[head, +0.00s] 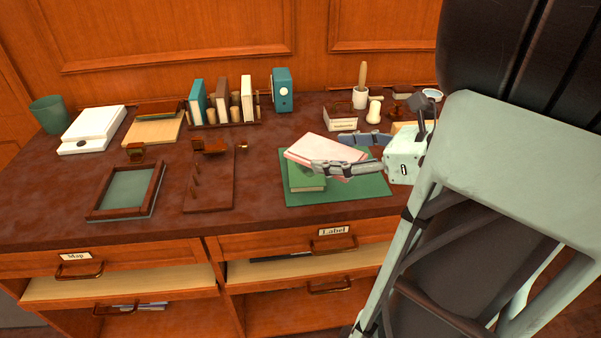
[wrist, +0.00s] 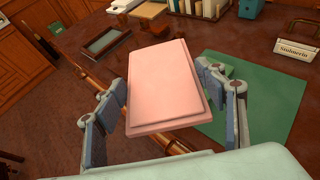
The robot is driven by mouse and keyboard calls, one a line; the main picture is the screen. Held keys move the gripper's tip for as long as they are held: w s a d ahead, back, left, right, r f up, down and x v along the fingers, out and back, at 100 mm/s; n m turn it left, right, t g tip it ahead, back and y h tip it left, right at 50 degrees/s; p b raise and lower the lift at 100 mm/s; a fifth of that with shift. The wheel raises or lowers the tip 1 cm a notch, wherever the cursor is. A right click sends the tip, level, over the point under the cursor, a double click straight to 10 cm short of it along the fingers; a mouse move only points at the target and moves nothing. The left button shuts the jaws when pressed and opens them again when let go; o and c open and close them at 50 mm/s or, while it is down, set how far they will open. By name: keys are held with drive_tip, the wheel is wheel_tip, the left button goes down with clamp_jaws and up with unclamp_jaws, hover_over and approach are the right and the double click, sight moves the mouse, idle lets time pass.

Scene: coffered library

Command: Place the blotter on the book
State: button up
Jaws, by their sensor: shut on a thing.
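The blotter, a flat pink pad (head: 322,150), is held between the two fingers of my gripper (head: 328,154). It also fills the middle of the wrist view (wrist: 163,85), with a finger along each side. The book (head: 307,183) is green with pale page edges and lies on the left part of a green desk mat (head: 355,190). The blotter is over the book and hides its upper part in the head view. A corner of the book (wrist: 217,67) shows beside the blotter in the wrist view. I cannot tell whether blotter and book touch.
A wooden stand (head: 208,193) and a framed tray (head: 126,192) are left of the mat. Upright books (head: 222,98) and a teal box (head: 283,90) stand behind. The mat's front is clear.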

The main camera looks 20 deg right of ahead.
sight(297, 164)
drive_tip(key=shift+s+d+h, duration=0.3)
drive_tip(key=shift+s+d, duration=0.05)
drive_tip(key=shift+s, duration=0.2)
drive_tip(key=w+f+b, duration=0.1)
drive_tip(key=w+f, duration=0.2)
drive_tip(key=w, duration=0.1)
drive_tip(key=w+f+b, duration=0.1)
drive_tip(key=w+f, duration=0.1)
drive_tip(key=w, duration=0.2)
drive_tip(key=w+d+f+b, duration=0.1)
drive_tip(key=w+f, duration=0.2)
drive_tip(key=w, duration=0.1)
drive_tip(key=shift+w+f, duration=0.3)
drive_tip(key=shift+w, duration=0.05)
drive_tip(key=shift+w+f+b, duration=0.35)
drive_tip(key=shift+f+b, duration=0.05)
drive_tip(key=shift+f, duration=0.05)
drive_tip(key=shift+w+f+b, duration=0.1)
drive_tip(key=shift+f+b, duration=0.25)
drive_tip(key=shift+f, duration=1.2)
drive_tip(key=shift+f, duration=0.2)
drive_tip(key=o, duration=1.2)
drive_tip(key=shift+c, duration=0.2)
